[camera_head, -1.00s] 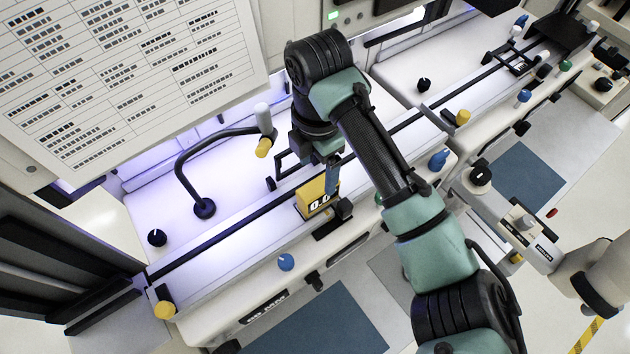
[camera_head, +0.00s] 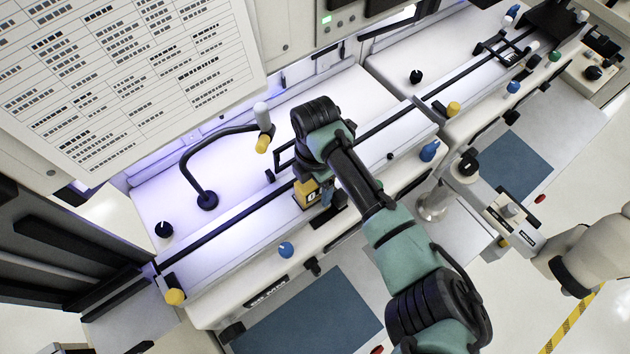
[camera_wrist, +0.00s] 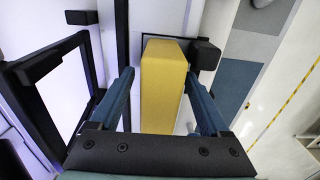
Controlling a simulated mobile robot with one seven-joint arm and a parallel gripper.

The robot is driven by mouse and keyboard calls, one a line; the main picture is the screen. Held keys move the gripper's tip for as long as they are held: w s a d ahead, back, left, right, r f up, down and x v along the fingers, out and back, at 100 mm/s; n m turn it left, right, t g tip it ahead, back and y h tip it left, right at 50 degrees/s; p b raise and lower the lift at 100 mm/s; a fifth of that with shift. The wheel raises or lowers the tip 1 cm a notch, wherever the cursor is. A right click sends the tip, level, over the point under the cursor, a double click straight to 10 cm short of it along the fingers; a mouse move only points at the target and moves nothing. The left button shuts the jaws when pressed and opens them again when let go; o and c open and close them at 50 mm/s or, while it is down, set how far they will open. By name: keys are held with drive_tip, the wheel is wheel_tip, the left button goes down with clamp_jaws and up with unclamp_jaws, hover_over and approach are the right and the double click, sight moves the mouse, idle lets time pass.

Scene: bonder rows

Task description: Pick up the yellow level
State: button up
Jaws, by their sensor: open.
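The yellow level (camera_head: 305,194) is a yellow block with a black and white display on its front face. It stands on the pale bench ledge, partly hidden by my arm in the head view. In the wrist view its plain yellow top (camera_wrist: 163,75) lies between the two blue fingers of my gripper (camera_wrist: 160,95). My gripper is open, with one finger on each side of the level and a visible gap on both sides. In the head view my gripper (camera_head: 325,192) is mostly hidden under the wrist, right at the level.
A black frame (camera_wrist: 50,75) stands close left of my gripper in the wrist view. A black bracket (camera_wrist: 205,55) sits right beside the level. A black curved lamp arm (camera_head: 190,165) rises on the left, and a blue knob (camera_head: 286,249) is on the bench front.

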clamp_jaws()
idle(0.3)
drive_tip(key=shift+r, duration=0.15)
